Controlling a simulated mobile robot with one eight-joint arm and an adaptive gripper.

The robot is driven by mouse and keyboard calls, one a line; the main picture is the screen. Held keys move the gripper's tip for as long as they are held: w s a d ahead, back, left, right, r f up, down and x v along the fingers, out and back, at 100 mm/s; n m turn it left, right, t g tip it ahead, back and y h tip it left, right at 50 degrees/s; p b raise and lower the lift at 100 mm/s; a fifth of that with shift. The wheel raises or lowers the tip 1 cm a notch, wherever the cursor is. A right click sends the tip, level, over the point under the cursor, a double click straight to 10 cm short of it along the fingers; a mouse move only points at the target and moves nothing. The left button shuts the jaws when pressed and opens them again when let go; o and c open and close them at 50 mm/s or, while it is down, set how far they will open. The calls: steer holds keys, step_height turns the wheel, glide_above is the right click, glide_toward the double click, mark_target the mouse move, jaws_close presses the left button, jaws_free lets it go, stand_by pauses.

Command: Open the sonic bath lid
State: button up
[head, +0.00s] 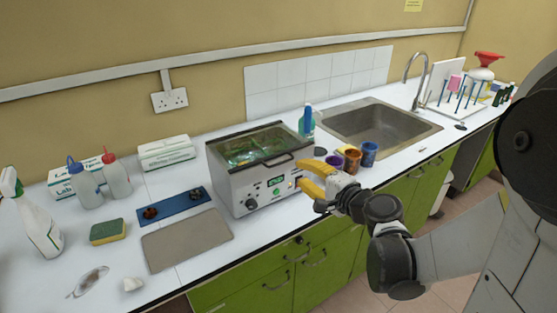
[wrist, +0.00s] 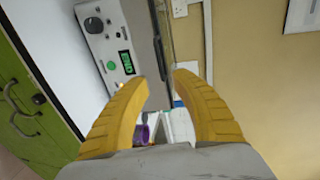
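The sonic bath (head: 243,190) is a grey box on the white counter, with knobs and a green display on its front panel. Its lid (head: 250,147) looks shut: a dark-framed clear panel lies across the top, green showing through, with a dark handle (head: 279,162) along the front edge. My gripper (head: 302,176), with yellow fingers, is at the bath's front right corner. In the wrist view my gripper (wrist: 160,80) is open with nothing between the fingertips. The bath's front panel (wrist: 112,45) and dark lid edge (wrist: 159,38) lie beyond the fingers; contact cannot be told.
Small coloured pots (head: 369,153) and a blue-green bottle (head: 306,121) stand right of the bath, near the sink (head: 372,127). A grey mat (head: 187,240), blue tray (head: 174,207) and sponge (head: 108,231) lie left. Green cupboards (head: 290,278) are below the counter.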

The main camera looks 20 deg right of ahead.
mark_target(282, 162)
steer(key=b+x, duration=0.2)
steer(key=x, duration=0.8)
steer(key=shift+a+b, duration=0.1)
steer(key=shift+b, duration=0.2)
steer(key=shift+c, duration=0.4)
jaws_close()
